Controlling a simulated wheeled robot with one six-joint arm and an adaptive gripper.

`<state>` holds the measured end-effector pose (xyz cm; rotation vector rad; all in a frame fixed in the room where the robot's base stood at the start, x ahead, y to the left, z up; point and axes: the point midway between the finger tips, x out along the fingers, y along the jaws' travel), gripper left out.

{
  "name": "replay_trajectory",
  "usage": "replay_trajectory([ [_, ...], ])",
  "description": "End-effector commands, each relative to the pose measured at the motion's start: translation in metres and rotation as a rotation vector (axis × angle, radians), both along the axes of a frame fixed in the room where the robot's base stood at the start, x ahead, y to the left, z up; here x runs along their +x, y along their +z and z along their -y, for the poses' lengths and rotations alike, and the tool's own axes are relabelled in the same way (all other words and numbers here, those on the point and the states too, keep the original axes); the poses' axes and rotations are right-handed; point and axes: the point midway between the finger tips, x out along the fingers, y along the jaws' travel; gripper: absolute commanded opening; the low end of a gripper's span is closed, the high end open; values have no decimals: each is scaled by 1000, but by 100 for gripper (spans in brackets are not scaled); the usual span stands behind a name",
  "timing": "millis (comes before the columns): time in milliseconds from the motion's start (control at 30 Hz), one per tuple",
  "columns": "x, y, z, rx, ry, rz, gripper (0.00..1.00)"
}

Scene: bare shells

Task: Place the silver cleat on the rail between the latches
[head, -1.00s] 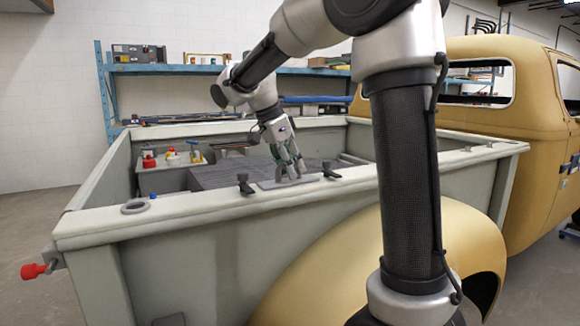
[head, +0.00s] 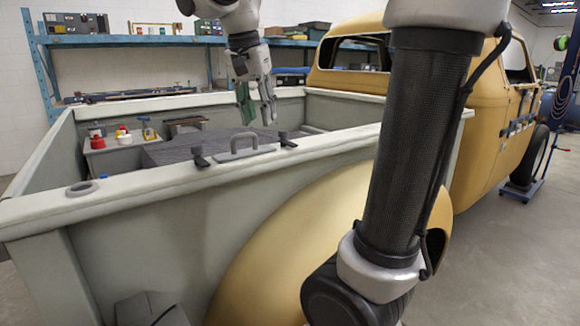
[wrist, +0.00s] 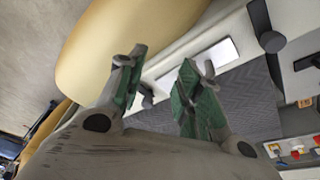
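The silver cleat (head: 238,148), a flat plate with a raised loop handle, sits on the pale truck-bed rail (head: 150,182). It lies between two black latches, one on its left (head: 199,157) and one on its right (head: 286,139), apart from both. My gripper (head: 258,118) is above the cleat, open and empty, with clear space below the fingertips. In the wrist view the green-padded fingers of my gripper (wrist: 162,75) are spread. A bright plate, the cleat (wrist: 208,60), shows beyond them, with one latch (wrist: 267,40) beside it. The fingers partly cover that area.
A ring-shaped fitting (head: 81,188) is on the rail at the left. Red-topped containers (head: 97,140) and other small items stand on a ledge inside the bed. The yellow fender (head: 310,235) bulges below the rail. Blue shelving (head: 150,40) stands behind.

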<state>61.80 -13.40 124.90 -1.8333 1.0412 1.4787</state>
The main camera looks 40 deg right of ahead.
Motion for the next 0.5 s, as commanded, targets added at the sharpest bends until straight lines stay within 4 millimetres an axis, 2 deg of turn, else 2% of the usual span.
replay_trajectory([
  [33, -30, -13, 9, 26, 128, 9, 35],
  [100, -64, -36, 14, 50, 340, 28, 35],
  [200, -105, -69, 17, 50, 603, 72, 35],
  [333, -141, -106, 17, 15, 846, 121, 35],
  [500, -158, -127, 16, -21, 984, 149, 35],
])
